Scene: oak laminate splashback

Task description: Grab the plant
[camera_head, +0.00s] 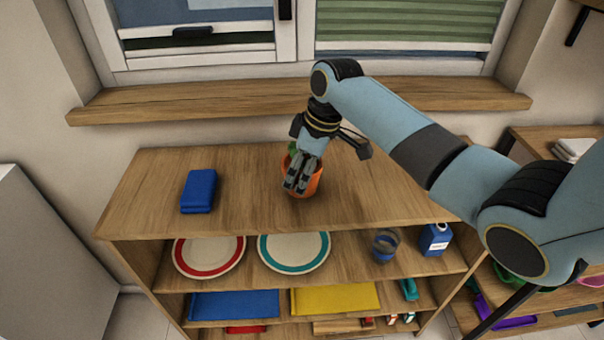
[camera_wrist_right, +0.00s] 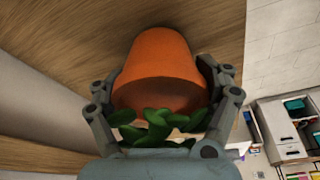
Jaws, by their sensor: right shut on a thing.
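The plant is an orange pot (camera_head: 315,182) with green leaves, on the top board of the wooden shelf unit. In the right wrist view the pot (camera_wrist_right: 160,70) fills the middle, with its leaves (camera_wrist_right: 155,127) nearest the camera. My right gripper (camera_head: 297,188) comes down over the plant from above, and its fingers (camera_wrist_right: 165,95) lie on both sides of the pot. It is shut on the plant. The gripper hides part of the pot and most of the leaves in the head view. Whether the pot touches the board is hard to tell. My left gripper is not in view.
A blue block-like item (camera_head: 199,190) lies left on the shelf top (camera_head: 240,170). Below are a red-rimmed plate (camera_head: 208,256), a teal-rimmed plate (camera_head: 293,251), a glass (camera_head: 385,245) and a blue bottle (camera_head: 435,239). A wooden windowsill (camera_head: 220,101) runs behind. The shelf top is otherwise clear.

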